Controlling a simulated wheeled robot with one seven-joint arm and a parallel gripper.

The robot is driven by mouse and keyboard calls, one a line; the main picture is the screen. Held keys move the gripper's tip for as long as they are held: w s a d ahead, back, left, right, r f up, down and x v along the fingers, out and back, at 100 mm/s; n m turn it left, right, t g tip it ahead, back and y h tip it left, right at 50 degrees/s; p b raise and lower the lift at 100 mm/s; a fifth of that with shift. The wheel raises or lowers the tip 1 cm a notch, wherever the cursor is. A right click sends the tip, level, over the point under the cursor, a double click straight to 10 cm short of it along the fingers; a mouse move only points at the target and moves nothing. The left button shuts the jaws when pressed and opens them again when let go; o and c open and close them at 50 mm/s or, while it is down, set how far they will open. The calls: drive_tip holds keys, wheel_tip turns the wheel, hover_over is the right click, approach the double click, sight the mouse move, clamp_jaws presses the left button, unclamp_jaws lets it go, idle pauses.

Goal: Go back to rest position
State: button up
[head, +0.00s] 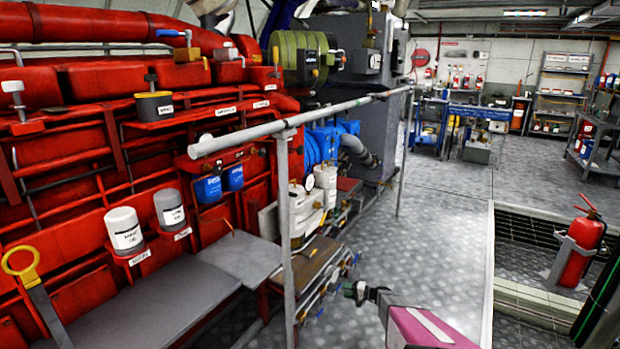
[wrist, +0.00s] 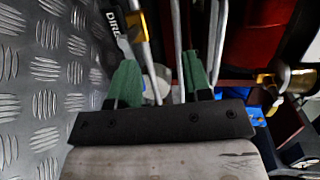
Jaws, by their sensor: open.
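My gripper (head: 352,291) shows small in the lower middle of the head view, held over the grey metal floor to the right of the railing post. In the wrist view, its two green fingers (wrist: 161,80) stand apart with nothing held between them. Grey rails and part of the red engine show beyond the fingers. My pink and dark forearm reaches in from the bottom edge of the head view.
The red engine (head: 75,210) fills the left side, with a grey railing (head: 290,128) in front. A fire extinguisher (head: 580,250) stands at the right beside a low pit edge. Blue workbenches (head: 470,112) and shelves (head: 558,95) are far back. The central floor (head: 440,215) is clear.

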drive_tip(key=s+a+r+n+g+h, duration=0.3)
drive_tip(key=s+a+r+g, duration=0.2)
drive_tip(key=s+r, duration=0.65)
drive_tip(key=s+d+r+n+h, duration=0.1)
drive_tip(key=s+r+h, duration=0.5)
drive_tip(key=s+r, duration=0.5)
drive_tip(key=s+d+r+g+h, duration=0.1)
drive_tip(key=s+r+h, duration=0.4)
drive_tip(key=s+r, duration=0.6)
drive_tip(key=shift+s+d+r+n+h, duration=0.15)
drive_tip(key=shift+s+d+n+h, duration=0.25)
drive_tip(key=shift+s+d, duration=0.5)
drive_tip(key=shift+s+a, duration=0.1)
